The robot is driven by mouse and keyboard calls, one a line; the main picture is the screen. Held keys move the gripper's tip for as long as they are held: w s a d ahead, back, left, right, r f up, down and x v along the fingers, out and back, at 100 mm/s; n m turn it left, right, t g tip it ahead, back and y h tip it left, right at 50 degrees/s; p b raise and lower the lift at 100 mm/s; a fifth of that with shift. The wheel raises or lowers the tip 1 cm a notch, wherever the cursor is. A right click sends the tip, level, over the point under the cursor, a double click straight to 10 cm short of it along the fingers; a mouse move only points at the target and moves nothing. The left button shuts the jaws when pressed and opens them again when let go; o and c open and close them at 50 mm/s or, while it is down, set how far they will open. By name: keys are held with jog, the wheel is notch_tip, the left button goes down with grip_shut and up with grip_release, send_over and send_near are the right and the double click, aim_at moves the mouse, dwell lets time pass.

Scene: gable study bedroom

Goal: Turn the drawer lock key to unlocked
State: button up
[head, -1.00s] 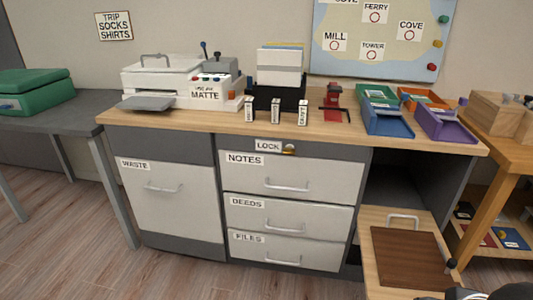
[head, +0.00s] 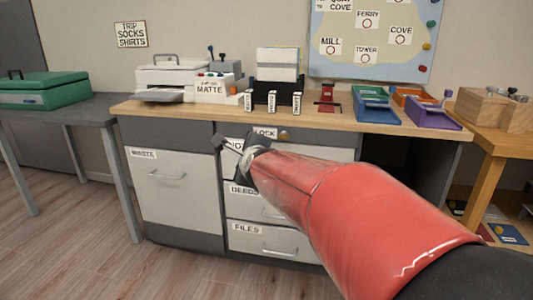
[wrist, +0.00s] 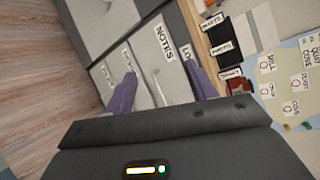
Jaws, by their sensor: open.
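The brass lock key (head: 284,135) sits in the dark strip under the desktop, just right of the LOCK label (head: 264,133). It is too small to tell which way it is turned. My gripper (head: 230,150) is in front of the cabinet, left of and lower than the key, apart from it. In the wrist view my gripper (wrist: 160,88) is open and empty, with its two fingers spread before the NOTES drawer (wrist: 148,75). The LOCK label also shows there (wrist: 187,53), partly behind one finger; I cannot make out the key there.
The wooden desktop (head: 330,120) overhangs above the lock and carries a printer (head: 170,78), upright blocks and coloured trays (head: 432,116). The NOTES, DEEDS and FILES drawers appear shut, partly hidden by my arm. The WASTE front (head: 175,200) is at left. Floor (head: 90,255) is clear at left.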

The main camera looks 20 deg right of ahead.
jog(key=w+d+f+m+t+h+b, duration=0.1)
jog(key=w+d+f+m+h+b, duration=0.2)
jog(key=w+d+m, duration=0.55)
jog(key=m+h, duration=0.5)
jog(key=m, duration=0.6)
send_near(283, 138)
jog(key=w, duration=0.2)
jog(key=x, duration=0.5)
jog(key=d+x, duration=0.1)
jog(key=x, duration=0.2)
jog(key=shift+s, duration=0.3)
jog(key=shift+c, duration=0.5)
jog(key=c, duration=0.9)
jog(key=shift+a, duration=0.1)
